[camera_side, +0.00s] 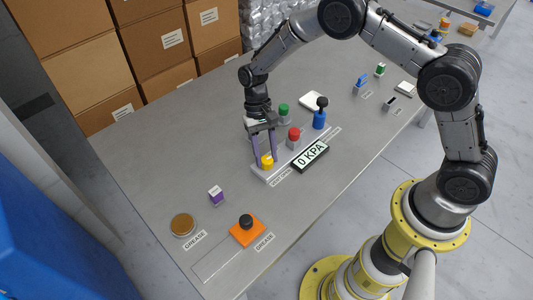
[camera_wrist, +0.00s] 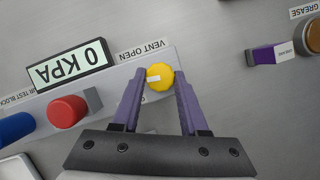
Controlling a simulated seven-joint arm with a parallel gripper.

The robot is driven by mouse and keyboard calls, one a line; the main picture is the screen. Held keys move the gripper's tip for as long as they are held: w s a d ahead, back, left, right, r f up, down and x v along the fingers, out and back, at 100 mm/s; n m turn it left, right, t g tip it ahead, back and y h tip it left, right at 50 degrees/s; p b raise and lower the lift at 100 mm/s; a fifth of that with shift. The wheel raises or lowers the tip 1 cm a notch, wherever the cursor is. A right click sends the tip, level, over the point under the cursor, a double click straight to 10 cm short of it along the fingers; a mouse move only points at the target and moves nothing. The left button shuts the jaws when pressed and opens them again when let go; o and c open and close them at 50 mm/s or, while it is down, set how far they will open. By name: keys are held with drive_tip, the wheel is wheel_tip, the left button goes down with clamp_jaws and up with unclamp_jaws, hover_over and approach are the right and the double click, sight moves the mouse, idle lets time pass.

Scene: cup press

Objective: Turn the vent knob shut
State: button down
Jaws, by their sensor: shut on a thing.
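The yellow vent knob (camera_wrist: 160,78) sits at the end of the grey test block, beside a label reading "VENT OPEN" (camera_wrist: 143,49). A white mark shows on the knob, on its left side in the wrist view. The knob also shows in the side view (camera_side: 267,162). My gripper (camera_wrist: 160,82) has its two purple fingers around the knob and is shut on it. In the side view my gripper (camera_side: 266,158) points down over the knob. The display (camera_wrist: 72,66) reads 0 KPA.
On the block (camera_side: 262,171) are a red button (camera_side: 294,134) and a blue part with a black ball top (camera_side: 320,115). A green button (camera_side: 284,109) stands behind. A purple block (camera_side: 216,195), brown disc (camera_side: 183,224) and orange base (camera_side: 247,232) sit toward the front-left. Bare table lies between.

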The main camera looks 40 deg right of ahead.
drive_tip(key=shift+n+h, duration=0.3)
drive_tip(key=shift+n, duration=0.4)
drive_tip(key=shift+c, duration=2.2)
unclamp_jaws()
drive_tip(key=v, duration=1.4)
drive_tip(key=shift+w, duration=0.2)
